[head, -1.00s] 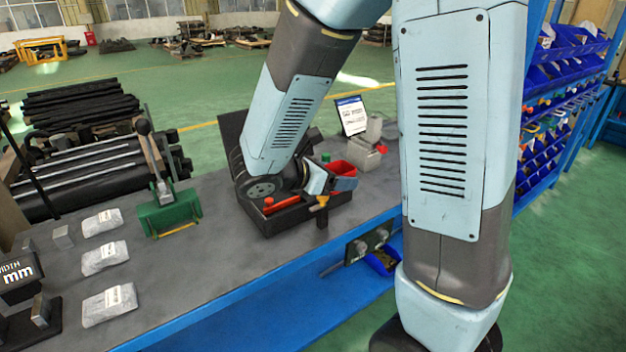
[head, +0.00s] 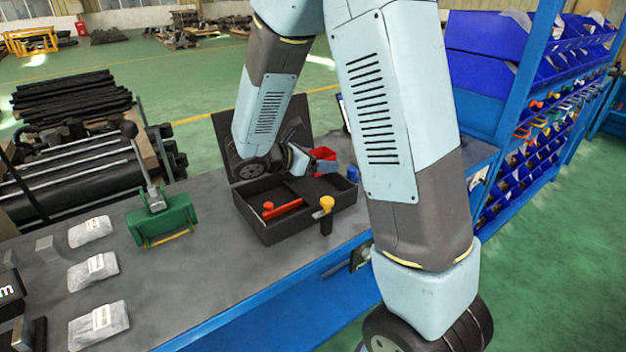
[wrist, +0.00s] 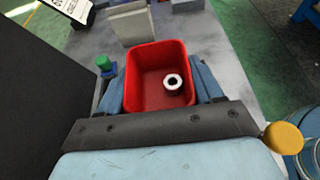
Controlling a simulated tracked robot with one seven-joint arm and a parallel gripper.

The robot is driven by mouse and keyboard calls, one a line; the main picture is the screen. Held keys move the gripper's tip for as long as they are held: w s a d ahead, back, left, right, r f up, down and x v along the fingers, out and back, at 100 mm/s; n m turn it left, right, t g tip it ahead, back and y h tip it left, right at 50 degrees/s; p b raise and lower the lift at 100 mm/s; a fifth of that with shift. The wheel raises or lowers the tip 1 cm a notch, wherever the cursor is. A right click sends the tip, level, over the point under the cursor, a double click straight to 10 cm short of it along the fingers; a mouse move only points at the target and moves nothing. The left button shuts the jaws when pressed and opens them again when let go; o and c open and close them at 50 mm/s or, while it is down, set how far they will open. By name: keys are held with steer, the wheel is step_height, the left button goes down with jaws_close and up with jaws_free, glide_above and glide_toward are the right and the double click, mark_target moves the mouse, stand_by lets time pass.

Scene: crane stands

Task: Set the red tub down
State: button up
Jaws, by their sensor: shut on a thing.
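The red tub (wrist: 134,88) is between the fingers of my gripper (wrist: 160,92) in the wrist view. It is open-topped, with a small dark and white ring-shaped piece (wrist: 174,82) inside. My gripper is shut on the tub's two sides. In the head view the red tub (head: 322,154) shows at the end of my arm, above the far right part of an open black case (head: 270,232). My arm partly hides it there. I cannot tell how high it is above the bench.
The bench (head: 185,270) carries the case, with a red-handled tool (head: 283,208) inside and a yellow-topped item (head: 326,203) at its front edge. A green device (head: 163,220) and grey packets (head: 92,271) are to the left. A green-topped item (wrist: 104,63) is left of the tub.

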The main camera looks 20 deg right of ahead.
glide_above(312, 187)
step_height(312, 187, down, 7)
steer(key=shift+w+r, duration=0.1)
steer(key=shift+r, duration=0.1)
steer(key=shift+f, duration=1.35)
steer(key=shift+f, duration=0.1)
steer(key=o, duration=0.7)
steer(key=shift+o, duration=0.4)
